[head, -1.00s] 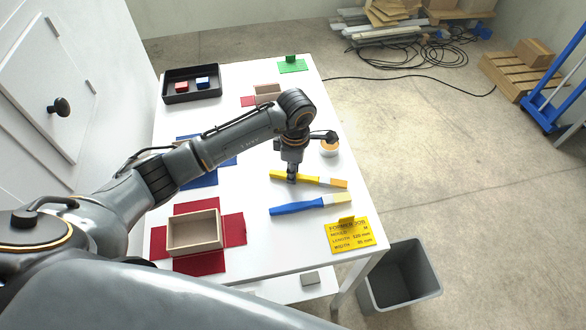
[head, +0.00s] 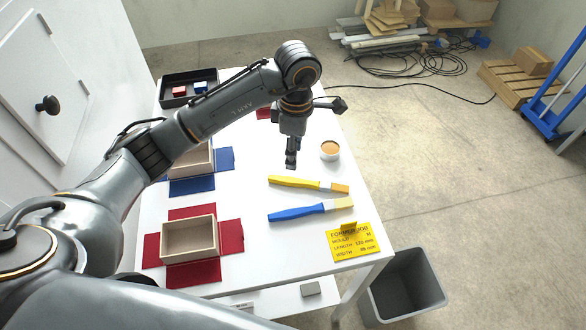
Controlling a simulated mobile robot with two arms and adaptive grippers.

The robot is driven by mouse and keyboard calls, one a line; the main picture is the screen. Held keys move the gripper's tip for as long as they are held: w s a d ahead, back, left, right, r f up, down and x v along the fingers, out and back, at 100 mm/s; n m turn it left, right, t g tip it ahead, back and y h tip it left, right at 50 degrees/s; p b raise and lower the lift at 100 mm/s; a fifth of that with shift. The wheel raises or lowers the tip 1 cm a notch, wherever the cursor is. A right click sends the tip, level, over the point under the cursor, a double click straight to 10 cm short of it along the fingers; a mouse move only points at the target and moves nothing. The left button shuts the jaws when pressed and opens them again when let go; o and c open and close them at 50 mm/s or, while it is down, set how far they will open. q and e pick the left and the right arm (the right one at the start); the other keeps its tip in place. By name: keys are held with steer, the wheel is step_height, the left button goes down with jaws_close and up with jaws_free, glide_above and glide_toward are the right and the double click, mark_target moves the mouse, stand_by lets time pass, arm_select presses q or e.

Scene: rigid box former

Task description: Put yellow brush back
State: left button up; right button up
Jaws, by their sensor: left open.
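The yellow brush (head: 295,183) lies on the white table (head: 250,275), its bristles pointing right. The blue brush (head: 300,213) lies just in front of it, roughly parallel. My left gripper (head: 291,164) is open and empty, pointing down above the table. It hangs a little above and behind the yellow brush in the picture, apart from it. My right gripper is not in view.
A pot of orange-brown glue (head: 329,150) stands behind the brushes. A yellow job card (head: 352,243) lies at the right front corner. Wooden box trays sit on red (head: 233,232) and blue (head: 225,158) sheets. A black tray (head: 176,102) is at the back left. A grey bin (head: 405,288) stands on the floor.

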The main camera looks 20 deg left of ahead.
arm_select(q)
step_height(320, 180, up, 3)
steer(key=shift+f, duration=0.15)
stand_by(0.4)
